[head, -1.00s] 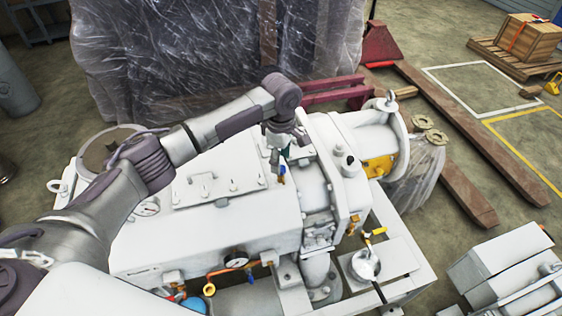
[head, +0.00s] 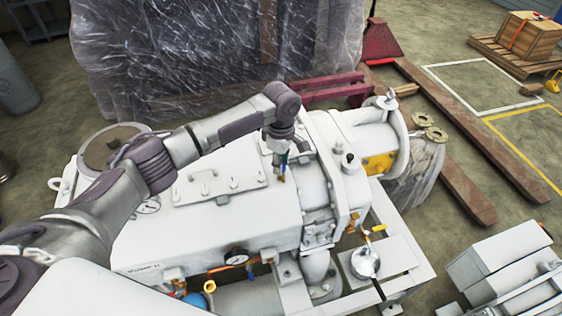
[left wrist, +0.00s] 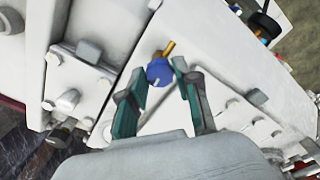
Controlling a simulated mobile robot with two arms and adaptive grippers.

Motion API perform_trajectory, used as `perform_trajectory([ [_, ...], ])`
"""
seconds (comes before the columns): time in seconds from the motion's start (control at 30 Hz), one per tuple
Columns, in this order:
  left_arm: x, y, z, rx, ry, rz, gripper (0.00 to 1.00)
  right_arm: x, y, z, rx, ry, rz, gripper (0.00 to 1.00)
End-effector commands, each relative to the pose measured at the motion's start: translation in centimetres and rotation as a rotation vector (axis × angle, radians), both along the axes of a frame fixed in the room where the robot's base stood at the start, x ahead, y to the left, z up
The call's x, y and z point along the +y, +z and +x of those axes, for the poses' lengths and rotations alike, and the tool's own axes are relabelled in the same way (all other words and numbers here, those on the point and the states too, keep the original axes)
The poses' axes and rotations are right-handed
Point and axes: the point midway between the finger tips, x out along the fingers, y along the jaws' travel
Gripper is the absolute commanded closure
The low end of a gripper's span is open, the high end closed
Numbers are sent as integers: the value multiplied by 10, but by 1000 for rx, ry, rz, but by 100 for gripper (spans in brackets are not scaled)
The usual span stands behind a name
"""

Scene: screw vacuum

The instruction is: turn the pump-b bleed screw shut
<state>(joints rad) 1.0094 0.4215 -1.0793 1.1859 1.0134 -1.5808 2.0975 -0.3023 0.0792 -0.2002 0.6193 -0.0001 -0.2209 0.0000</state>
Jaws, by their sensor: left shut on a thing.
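The bleed screw is a small blue round knob (left wrist: 160,72) with a brass stub on the white pump housing. In the head view its brass part (head: 282,179) shows just below my left gripper (head: 279,160), on top of the pump. In the left wrist view the teal fingertips of my left gripper (left wrist: 161,80) close on either side of the blue knob, and it is shut on it. In the head view the fingers hide most of the knob. My right gripper is not in view.
The white pump body (head: 215,225) carries a cover plate with a handle (head: 205,184) left of the screw and a raised flange block (head: 345,200) to the right. A gauge (head: 237,257) and orange pipes sit on the near side. A plastic-wrapped load (head: 200,60) stands behind.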

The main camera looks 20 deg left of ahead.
Motion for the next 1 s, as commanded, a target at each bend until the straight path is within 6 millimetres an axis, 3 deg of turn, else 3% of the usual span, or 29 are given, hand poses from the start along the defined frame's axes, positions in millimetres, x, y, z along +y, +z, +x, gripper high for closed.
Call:
perform_trajectory([
  [0.23, -1, 5, -1, 4, -44, -2, 100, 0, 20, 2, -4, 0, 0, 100],
  [0.6, -2, 6, -2, 8, -304, -5, 100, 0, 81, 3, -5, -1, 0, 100],
  [1.0, -1, 1, -1, 3, -685, -4, 100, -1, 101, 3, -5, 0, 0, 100],
])
